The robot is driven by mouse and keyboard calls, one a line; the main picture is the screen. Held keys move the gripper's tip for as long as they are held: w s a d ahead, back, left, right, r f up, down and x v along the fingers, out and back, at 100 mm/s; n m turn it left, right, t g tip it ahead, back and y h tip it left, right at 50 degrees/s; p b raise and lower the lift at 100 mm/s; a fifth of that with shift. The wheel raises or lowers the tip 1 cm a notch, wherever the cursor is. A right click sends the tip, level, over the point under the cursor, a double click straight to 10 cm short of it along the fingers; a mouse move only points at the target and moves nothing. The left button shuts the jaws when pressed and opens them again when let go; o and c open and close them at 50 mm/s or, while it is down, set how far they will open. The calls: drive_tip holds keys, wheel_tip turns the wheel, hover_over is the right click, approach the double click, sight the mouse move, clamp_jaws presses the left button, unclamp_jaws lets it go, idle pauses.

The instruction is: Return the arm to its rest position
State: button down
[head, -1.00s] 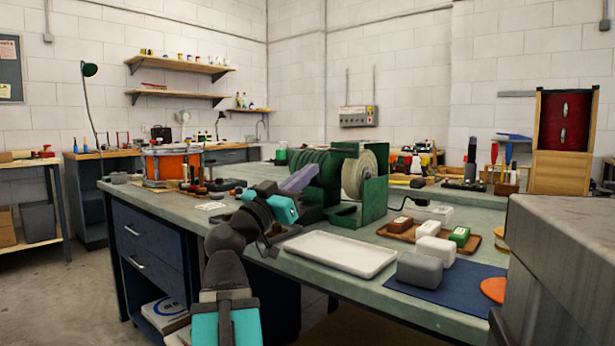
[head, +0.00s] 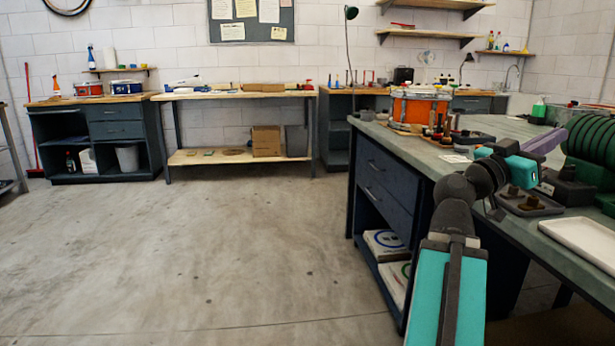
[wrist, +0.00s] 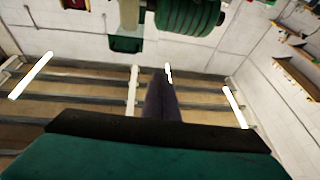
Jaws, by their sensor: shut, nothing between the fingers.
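My arm reaches up from the bottom of the head view, at the near edge of the grey-green bench (head: 430,160). My gripper (head: 552,137) has purple-grey fingers closed together with nothing between them. It is raised over the bench, with its tips pointing right toward the green ribbed machine (head: 592,140). In the wrist view the closed fingers (wrist: 162,88) show as one dark purple shape in the middle. The green machine (wrist: 187,14) shows above them there, apart from the tips.
An orange drum (head: 420,106) stands at the bench's far end. Small dark tools and a grey tray (head: 530,206) lie near the arm. A white tray (head: 588,238) is at the right edge. Open concrete floor (head: 210,250) lies left, with further workbenches along the wall.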

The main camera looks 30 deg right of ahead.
drive_tip(key=w+a+f+n+t+y+p, duration=0.2)
drive_tip(key=w+f+n+t+p, duration=0.35)
drive_tip(key=w, duration=0.75)
drive_tip(key=w+a+f+n+t+y+p, duration=0.1)
drive_tip(key=w+f+n+t+p, duration=0.15)
drive_tip(key=w+f+p, duration=0.6)
drive_tip(key=w+a+f+n+t+y+p, duration=0.1)
drive_tip(key=w+a+f+n+y+p, duration=0.15)
drive_tip(key=w+a+f, duration=0.65)
drive_tip(key=w+a+f+n+t+y+p, duration=0.1)
drive_tip(key=w+a+f+y+p, duration=0.3)
drive_tip(key=a+f, duration=0.55)
drive_tip(key=s+a+f+n+g+y+p, duration=0.1)
drive_tip(key=s+a+f+n+y+p, duration=0.2)
drive_tip(key=a+f, duration=0.6)
drive_tip(key=s+a+f+n+g+y+p, duration=0.1)
drive_tip(key=s+a+f+p, duration=0.35)
drive_tip(key=f, duration=0.65)
drive_tip(key=s+a+f+n+g+y+p, duration=0.2)
drive_tip(key=s+a+f+g+y, duration=0.1)
drive_tip(key=s+a, duration=0.7)
drive_tip(key=s+a+f+n+g+y+p, duration=0.3)
drive_tip(key=s+a+f, duration=0.3)
drive_tip(key=s+a, duration=0.5)
drive_tip(key=shift+a+f+g+y, duration=0.3)
drive_tip(key=shift+a+g+y, duration=0.2)
drive_tip(key=shift+a+y, duration=0.4)
